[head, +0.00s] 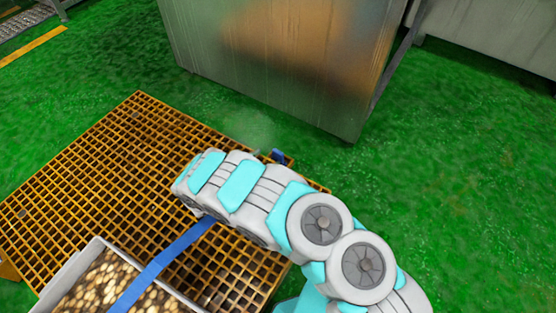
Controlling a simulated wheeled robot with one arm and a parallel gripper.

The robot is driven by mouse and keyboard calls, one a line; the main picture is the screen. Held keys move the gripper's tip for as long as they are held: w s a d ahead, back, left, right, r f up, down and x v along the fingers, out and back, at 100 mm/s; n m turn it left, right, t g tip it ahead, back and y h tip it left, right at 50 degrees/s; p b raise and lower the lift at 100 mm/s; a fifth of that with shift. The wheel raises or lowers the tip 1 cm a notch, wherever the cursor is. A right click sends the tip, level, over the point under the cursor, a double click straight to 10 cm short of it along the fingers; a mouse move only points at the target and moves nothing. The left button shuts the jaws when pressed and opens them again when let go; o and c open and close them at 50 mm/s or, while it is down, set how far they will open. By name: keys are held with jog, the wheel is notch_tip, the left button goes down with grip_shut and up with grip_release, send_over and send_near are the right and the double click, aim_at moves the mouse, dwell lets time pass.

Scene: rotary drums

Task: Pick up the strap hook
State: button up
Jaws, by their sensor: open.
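A blue strap (165,257) runs from the lower left over a box of light brown pieces and onto an orange grating. It passes out of sight behind my arm. A short blue piece (278,156) shows just past the arm's far side, in line with the strap. A tiny dark bit is beside it, too small to tell whether it is the strap hook. My grey and turquoise arm reaches from the lower right across the grating, covering the middle of the strap. My gripper's fingers are hidden, so their place relative to the hook cannot be seen.
The orange grating (112,133) lies on a green floor (458,170). The grey-walled box (70,265) stands on it at lower left. A large metal cabinet or bin (260,65) stands close behind the grating. The floor to the right is clear.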

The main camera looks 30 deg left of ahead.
aim_at(277, 154)
jog(key=x, duration=0.4)
jog(key=shift+w+d+f, duration=0.1)
jog(key=shift+d+f, duration=0.2)
jog(key=shift+w+f, duration=0.1)
jog(key=shift+w, duration=0.35)
grip_shut()
dwell(0.4)
